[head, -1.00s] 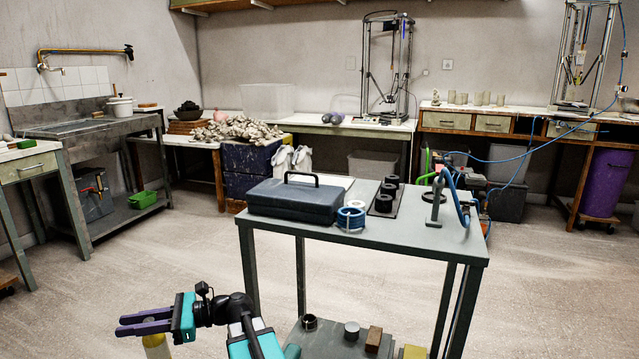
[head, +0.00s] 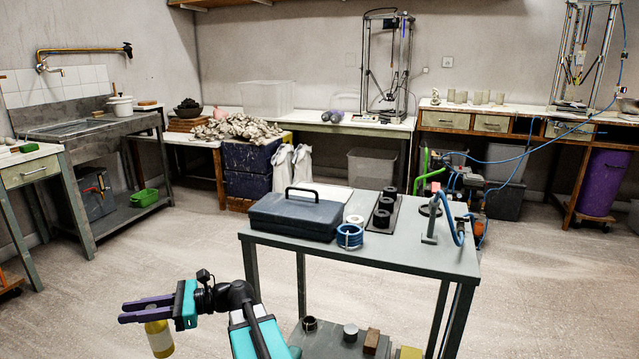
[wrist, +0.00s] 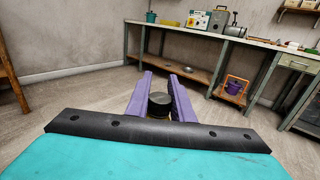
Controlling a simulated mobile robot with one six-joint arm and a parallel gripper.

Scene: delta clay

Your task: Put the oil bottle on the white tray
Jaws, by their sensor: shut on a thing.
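The oil bottle (head: 160,338) is yellow with a dark cap and hangs upright below my gripper (head: 124,310) at the lower left of the head view. My gripper's purple fingers are shut on its upper part. In the wrist view the dark bottle cap (wrist: 159,104) sits between the two fingers (wrist: 160,82). A flat white surface, which looks like the white tray (head: 336,194), lies on the grey cart behind the toolbox and is mostly hidden by it. My gripper is left of the cart, lower than its top and apart from it.
The grey cart (head: 400,252) carries a dark toolbox (head: 296,216), blue coil (head: 349,237), black cups on a strip (head: 383,212) and a stand with a blue hose (head: 433,215). Its lower shelf holds small blocks. The floor (head: 120,265) left of the cart is clear.

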